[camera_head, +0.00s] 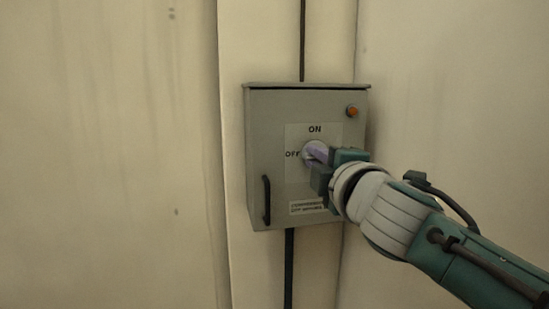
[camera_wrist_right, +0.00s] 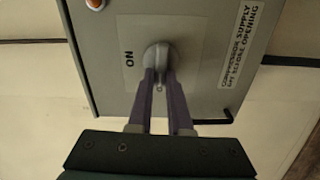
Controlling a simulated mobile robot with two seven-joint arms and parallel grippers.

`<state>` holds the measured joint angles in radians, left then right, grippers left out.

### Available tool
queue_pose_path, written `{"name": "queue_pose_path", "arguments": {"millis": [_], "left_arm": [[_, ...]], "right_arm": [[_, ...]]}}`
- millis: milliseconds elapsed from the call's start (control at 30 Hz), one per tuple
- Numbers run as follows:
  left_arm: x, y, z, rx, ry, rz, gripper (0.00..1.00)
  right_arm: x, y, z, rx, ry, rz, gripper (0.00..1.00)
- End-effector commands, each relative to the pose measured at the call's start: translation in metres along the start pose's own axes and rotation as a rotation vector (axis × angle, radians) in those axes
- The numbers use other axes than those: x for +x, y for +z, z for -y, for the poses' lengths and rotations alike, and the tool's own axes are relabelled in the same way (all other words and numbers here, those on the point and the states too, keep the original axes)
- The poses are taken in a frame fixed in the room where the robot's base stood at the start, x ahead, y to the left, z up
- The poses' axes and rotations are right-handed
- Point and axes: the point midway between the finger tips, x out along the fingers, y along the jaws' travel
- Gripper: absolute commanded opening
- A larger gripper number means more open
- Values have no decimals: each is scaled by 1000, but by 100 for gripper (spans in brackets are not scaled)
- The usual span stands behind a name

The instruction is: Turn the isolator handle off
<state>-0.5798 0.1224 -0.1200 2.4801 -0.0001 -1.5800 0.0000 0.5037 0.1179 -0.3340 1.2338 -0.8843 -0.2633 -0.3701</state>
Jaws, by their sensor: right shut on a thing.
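The isolator handle (camera_wrist_right: 158,55) is a grey rotary knob on the front of a grey isolator box (camera_head: 258,150). In the head view, a plate around it reads ON above and OFF to its left. My right gripper (camera_head: 319,156) reaches in from the right and covers most of the handle there. In the right wrist view, the two purple fingers of the right gripper (camera_wrist_right: 160,82) are shut on the handle, one on each side. OFF is hidden in that view. My left gripper is not in view.
The box has an orange lamp (camera_head: 352,111) at upper right, a black door handle (camera_head: 267,200) at lower left and a warning label (camera_head: 308,207) below the plate. Cables run above and below the box. The wall to the left is clear.

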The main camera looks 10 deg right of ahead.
Motion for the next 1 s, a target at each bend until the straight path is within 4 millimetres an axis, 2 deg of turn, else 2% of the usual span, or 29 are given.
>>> {"name": "queue_pose_path", "arguments": {"millis": [300,733,767,1000], "left_arm": [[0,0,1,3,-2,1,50],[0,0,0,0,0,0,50],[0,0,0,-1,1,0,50],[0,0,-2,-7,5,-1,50]], "right_arm": [[0,0,1,-81,1,0,0],[0,0,1,-89,1,0,0],[0,0,1,-89,1,0,20],[0,0,1,-87,0,0,47]]}}
